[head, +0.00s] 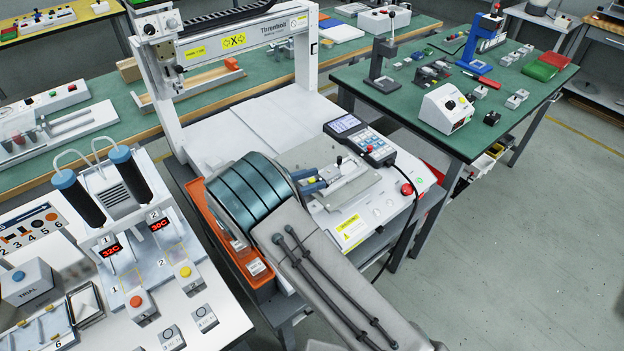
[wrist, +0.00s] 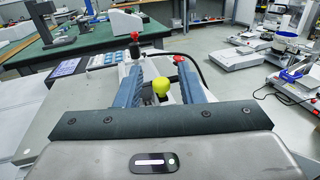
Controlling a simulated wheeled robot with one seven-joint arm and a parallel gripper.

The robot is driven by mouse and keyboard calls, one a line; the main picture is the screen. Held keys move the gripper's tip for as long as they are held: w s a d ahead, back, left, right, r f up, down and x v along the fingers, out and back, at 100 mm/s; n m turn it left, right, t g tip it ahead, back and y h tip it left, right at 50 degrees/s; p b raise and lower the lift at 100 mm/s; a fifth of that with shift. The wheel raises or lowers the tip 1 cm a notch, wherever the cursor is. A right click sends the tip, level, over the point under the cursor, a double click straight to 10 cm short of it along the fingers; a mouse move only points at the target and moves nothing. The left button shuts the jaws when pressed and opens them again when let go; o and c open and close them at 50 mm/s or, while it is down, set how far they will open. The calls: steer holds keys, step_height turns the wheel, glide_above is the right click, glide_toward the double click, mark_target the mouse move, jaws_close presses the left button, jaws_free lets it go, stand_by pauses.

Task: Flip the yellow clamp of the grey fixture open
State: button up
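The yellow clamp shows as a rounded yellow knob (wrist: 161,87) in the wrist view. It stands between the two blue fingers of my gripper (wrist: 162,72), with a gap on each side. My gripper is open and around the knob, not visibly touching it. In the head view my gripper (head: 316,186) is low over the left end of the grey fixture (head: 352,190) on the white machine bed. My arm and fingers hide most of the clamp there.
A keypad controller (head: 360,138) and a red stop button (head: 406,189) with a black cable are right of the fixture. The white gantry frame (head: 240,42) rises behind. An orange tray (head: 228,250) lies beside my arm. Open floor lies to the right.

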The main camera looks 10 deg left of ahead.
steer(key=v, duration=0.7)
steer(key=shift+b, duration=0.3)
